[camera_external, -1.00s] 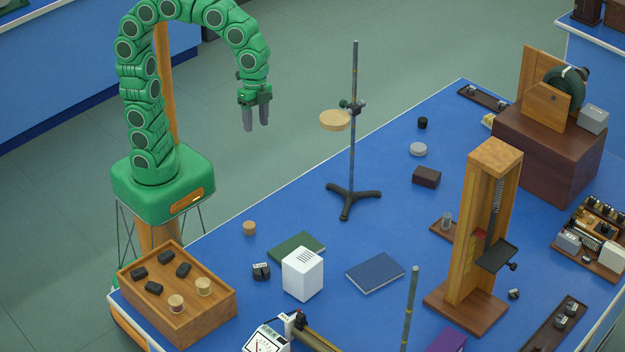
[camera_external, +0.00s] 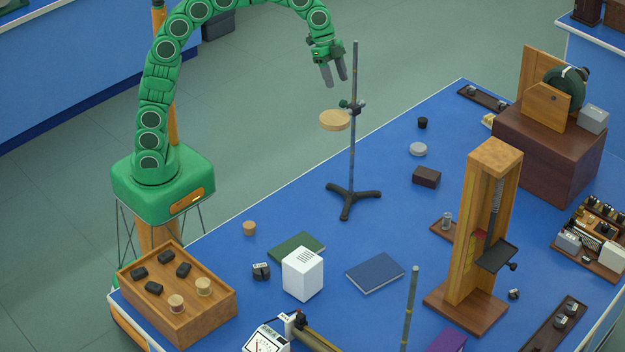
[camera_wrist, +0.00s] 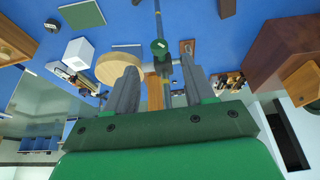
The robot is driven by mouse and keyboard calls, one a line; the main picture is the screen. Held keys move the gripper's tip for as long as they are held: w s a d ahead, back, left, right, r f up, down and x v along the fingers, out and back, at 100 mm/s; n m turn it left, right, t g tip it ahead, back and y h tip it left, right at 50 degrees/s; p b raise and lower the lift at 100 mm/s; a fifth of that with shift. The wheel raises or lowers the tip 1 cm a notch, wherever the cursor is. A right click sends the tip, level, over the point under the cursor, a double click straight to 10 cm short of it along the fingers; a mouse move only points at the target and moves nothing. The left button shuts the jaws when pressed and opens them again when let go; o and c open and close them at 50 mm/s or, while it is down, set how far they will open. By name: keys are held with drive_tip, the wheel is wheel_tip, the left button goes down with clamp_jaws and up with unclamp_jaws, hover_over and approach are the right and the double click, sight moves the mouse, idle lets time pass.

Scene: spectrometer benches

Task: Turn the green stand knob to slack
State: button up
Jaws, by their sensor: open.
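The green stand knob (camera_external: 343,103) sits on the clamp of an upright metal rod stand (camera_external: 354,150), just above a round wooden plate (camera_external: 334,121). In the wrist view the green knob (camera_wrist: 159,47) shows between and beyond my fingers, with the wooden plate (camera_wrist: 112,66) at the left. My gripper (camera_external: 336,84) is open and empty, pointing down, above the knob and slightly left of the rod. It is apart from the knob. The stand's dark tripod foot (camera_external: 352,197) rests on the blue bench.
The blue bench (camera_external: 300,215) has free room around the stand foot. A wooden spring frame (camera_external: 462,230) stands to the right, with a dark small box (camera_external: 426,177) between. A white box (camera_external: 302,273) and an open wooden tray (camera_external: 215,314) lie nearer the front.

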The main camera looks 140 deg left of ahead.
sight(345, 105)
drive_tip(key=x, duration=0.7)
drive_tip(key=shift+w+f, duration=0.1)
drive_tip(key=shift+w, duration=0.05)
clamp_jaws()
